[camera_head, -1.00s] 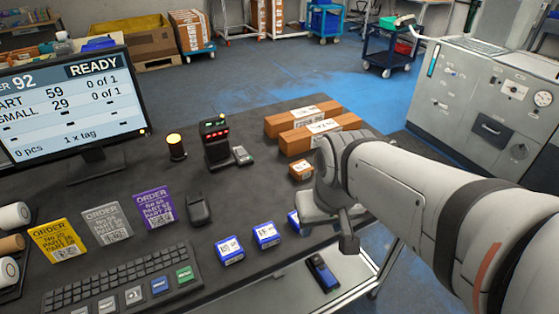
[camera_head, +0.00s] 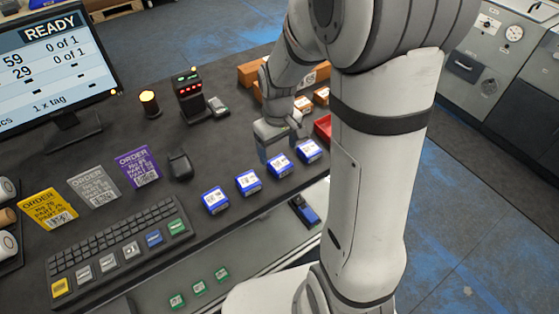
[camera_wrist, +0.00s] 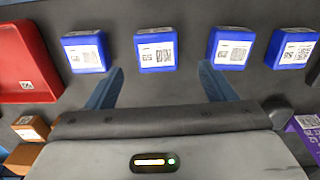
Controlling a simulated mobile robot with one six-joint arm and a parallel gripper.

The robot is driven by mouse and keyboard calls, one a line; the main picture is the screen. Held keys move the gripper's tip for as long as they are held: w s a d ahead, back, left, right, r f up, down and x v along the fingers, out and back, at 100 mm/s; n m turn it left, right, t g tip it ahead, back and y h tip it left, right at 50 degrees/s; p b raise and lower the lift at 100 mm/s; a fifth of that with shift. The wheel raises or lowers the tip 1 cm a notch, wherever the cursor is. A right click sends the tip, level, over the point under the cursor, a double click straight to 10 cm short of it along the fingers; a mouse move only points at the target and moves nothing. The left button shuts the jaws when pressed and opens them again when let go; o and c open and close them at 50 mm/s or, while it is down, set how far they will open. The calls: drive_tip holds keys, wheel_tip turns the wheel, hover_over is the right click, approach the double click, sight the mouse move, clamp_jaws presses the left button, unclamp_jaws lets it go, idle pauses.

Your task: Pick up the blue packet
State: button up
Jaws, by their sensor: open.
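Several blue packets with white barcode labels lie in a row along the front of the dark table. In the head view they are a leftmost packet (camera_head: 215,201), a second (camera_head: 248,183), a third (camera_head: 280,166) and a rightmost packet (camera_head: 308,151). My gripper (camera_head: 270,152) is beside the third packet, its fingers partly hidden. In the wrist view my gripper (camera_wrist: 162,84) is open and empty, its blue fingers apart. One blue packet (camera_wrist: 157,55) lies ahead of the gap between them. Other packets lie to its left (camera_wrist: 86,55) and right (camera_wrist: 230,50).
A red bin (camera_head: 323,128) and small brown boxes (camera_head: 303,104) are close to my gripper. A scanner (camera_head: 190,95), a dark mouse-like device (camera_head: 180,164), order cards (camera_head: 137,166) and a keyboard (camera_head: 118,247) are on the left. The table's front edge runs just below the packets.

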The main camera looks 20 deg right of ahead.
sight(280, 163)
drive_tip(key=f, duration=0.5)
drive_tip(key=shift+d+f+p, duration=0.15)
drive_tip(key=shift+d+p, duration=0.1)
drive_tip(key=shift+p, duration=0.15)
drive_tip(key=c, duration=1.2)
